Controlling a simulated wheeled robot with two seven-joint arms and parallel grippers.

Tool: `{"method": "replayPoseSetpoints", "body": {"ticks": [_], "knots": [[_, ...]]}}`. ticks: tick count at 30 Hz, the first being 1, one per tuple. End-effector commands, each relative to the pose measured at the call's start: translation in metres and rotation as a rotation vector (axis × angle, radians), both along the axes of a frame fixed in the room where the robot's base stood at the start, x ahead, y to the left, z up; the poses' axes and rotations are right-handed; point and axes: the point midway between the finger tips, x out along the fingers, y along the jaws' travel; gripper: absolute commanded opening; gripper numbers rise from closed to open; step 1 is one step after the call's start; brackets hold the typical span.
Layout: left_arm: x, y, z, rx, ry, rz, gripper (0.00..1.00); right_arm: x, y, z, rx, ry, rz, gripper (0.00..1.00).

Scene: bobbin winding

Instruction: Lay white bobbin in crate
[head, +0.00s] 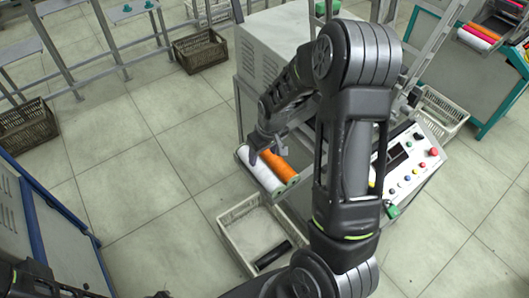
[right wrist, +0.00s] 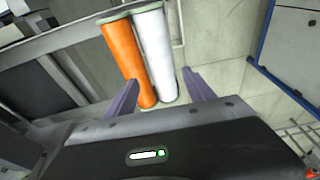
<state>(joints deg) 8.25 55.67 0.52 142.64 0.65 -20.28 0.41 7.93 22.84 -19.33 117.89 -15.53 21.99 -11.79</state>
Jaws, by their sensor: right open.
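The white bobbin (head: 262,178) lies beside the orange bobbin (head: 281,166) at the front of the grey machine, above the floor crate. In the right wrist view, the white bobbin (right wrist: 154,60) is right of the orange one (right wrist: 127,65). My right gripper (head: 262,143) is at the bobbins' far end. The cream crate (head: 233,212) stands on the floor below, with a dark object inside. My left gripper is not in view.
The grey machine (head: 262,60) and its button panel (head: 408,165) stand behind and right of my right arm. Brown crates (head: 201,50) (head: 27,125) sit near racks at the back left. A blue-edged cabinet (head: 45,235) is at the left. Tiled floor between is clear.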

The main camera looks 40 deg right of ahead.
Motion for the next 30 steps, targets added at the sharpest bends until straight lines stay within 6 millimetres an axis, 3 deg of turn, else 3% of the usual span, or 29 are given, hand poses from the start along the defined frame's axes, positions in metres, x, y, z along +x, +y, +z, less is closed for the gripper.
{"method": "replayPoseSetpoints", "body": {"ticks": [3,10,30], "knots": [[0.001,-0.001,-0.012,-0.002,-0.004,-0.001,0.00,0.003,0.000,-0.017,0.000,0.000,0.000,0.62],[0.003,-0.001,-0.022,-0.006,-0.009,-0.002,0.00,0.006,0.000,-0.033,0.000,0.000,0.001,0.62],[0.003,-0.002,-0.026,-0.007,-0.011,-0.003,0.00,0.008,0.000,-0.040,-0.001,-0.001,0.001,0.62]]}}
